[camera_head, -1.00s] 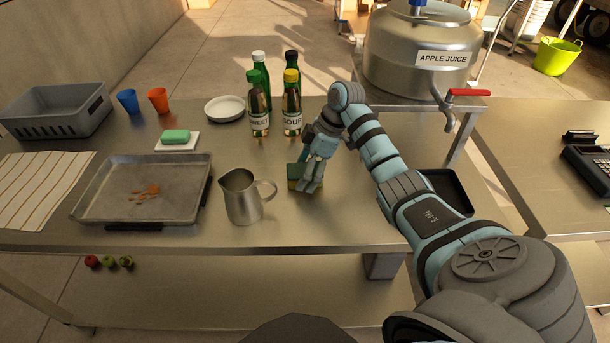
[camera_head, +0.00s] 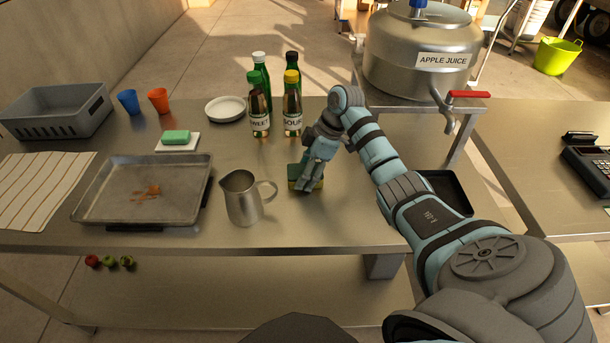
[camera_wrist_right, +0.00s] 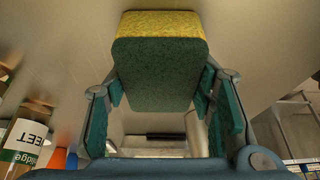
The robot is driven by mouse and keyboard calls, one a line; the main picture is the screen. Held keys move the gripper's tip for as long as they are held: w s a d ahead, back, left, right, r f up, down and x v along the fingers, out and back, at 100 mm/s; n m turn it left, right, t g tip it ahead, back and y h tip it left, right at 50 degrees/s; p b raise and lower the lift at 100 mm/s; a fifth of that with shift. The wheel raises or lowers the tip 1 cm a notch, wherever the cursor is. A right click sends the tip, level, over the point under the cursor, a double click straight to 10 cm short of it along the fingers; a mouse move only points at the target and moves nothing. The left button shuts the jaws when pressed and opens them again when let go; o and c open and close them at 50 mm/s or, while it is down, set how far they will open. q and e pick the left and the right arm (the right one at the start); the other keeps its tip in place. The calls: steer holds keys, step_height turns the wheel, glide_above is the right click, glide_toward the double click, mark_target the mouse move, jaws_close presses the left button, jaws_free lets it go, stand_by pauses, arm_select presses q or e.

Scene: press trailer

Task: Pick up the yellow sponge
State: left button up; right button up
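The yellow sponge (camera_head: 293,172), with a dark green layer, sits on the steel table right of the metal pitcher. My right gripper (camera_head: 308,185) reaches down over it and hides much of it in the head view. In the right wrist view the sponge (camera_wrist_right: 160,72) shows its yellow end and a broad green face. It lies between the fingers of the right gripper (camera_wrist_right: 160,92), whose tips bend in against its two sides. The gripper appears shut on it. I cannot see any clear lift off the table. My left gripper is out of view.
The metal pitcher (camera_head: 242,198) stands close left of the gripper. Several bottles (camera_head: 291,108) stand behind it. A steel tray (camera_head: 100,205), a green soap bar (camera_head: 176,137) and a grey crate (camera_head: 55,112) are farther left. A juice dispenser (camera_head: 415,65) stands behind my arm.

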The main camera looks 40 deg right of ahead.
stand_by(0.3)
steer(key=shift+b, duration=0.3)
step_height(320, 180, up, 10)
steer(key=shift+p, duration=0.75)
step_height(320, 180, up, 11)
steer(key=p, duration=1)
steer(key=shift+f, duration=0.15)
steer(key=shift+f, duration=0.1)
